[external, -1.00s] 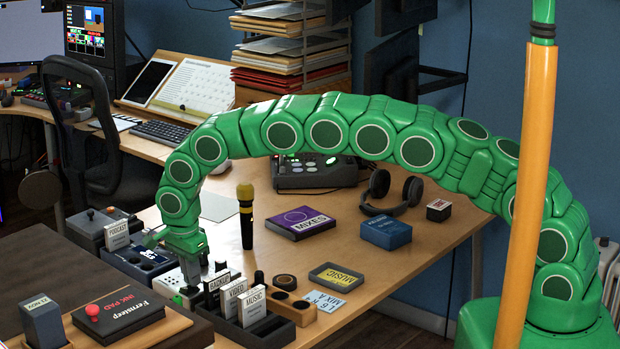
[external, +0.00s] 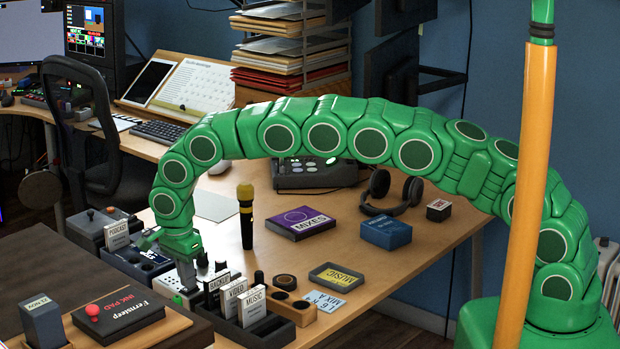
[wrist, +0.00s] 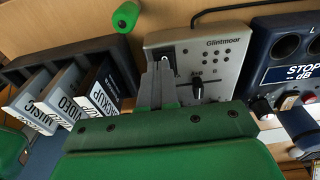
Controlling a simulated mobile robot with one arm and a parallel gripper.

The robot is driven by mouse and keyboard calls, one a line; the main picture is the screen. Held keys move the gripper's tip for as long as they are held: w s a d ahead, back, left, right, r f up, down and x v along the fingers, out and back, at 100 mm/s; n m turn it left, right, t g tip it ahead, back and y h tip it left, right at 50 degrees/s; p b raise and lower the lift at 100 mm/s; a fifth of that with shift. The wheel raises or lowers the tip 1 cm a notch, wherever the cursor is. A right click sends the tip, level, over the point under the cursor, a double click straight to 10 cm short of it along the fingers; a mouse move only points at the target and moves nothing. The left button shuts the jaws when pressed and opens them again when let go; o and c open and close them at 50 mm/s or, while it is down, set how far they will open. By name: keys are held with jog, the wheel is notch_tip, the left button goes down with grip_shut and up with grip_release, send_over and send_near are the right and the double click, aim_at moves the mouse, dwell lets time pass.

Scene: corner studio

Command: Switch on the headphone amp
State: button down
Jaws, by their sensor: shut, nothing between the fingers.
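A light grey box marked Glintmoor (wrist: 215,53) lies below my gripper in the wrist view; it also shows in the external view (external: 166,283). No label reads headphone amp, so I cannot be sure that it is the amp. It has a small black-and-white switch (wrist: 168,59) near its upper left, a black lever (wrist: 198,85) between A and B, and several dark dots. My gripper (wrist: 162,66) is shut and empty, with its tips over the box close to the switch. Whether they touch it I cannot tell. My gripper shows low at left in the external view (external: 188,274).
A dark blue unit marked STOP dB (wrist: 289,75) stands right of the box in the wrist view. A dark rack (wrist: 117,58) with labelled cards stands left. A green cylinder (wrist: 126,15) lies above. In the external view, a microphone (external: 246,218) stands upright nearby.

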notch_tip(320, 180, up, 13)
jog(key=shift+w+a, duration=0.15)
jog(key=shift+a, duration=0.2)
jog(key=shift+r, duration=0.15)
jog(key=shift+w+d, duration=0.1)
jog(key=shift+d, duration=0.05)
dwell(0.4)
jog(key=f, duration=0.4)
jog(key=d+f, duration=0.1)
jog(key=f, duration=0.4)
jog(key=w+f, duration=0.1)
jog(key=f, duration=0.4)
jog(key=shift+w+d, duration=0.1)
jog(key=shift+d, duration=0.05)
jog(key=shift+r, duration=0.1)
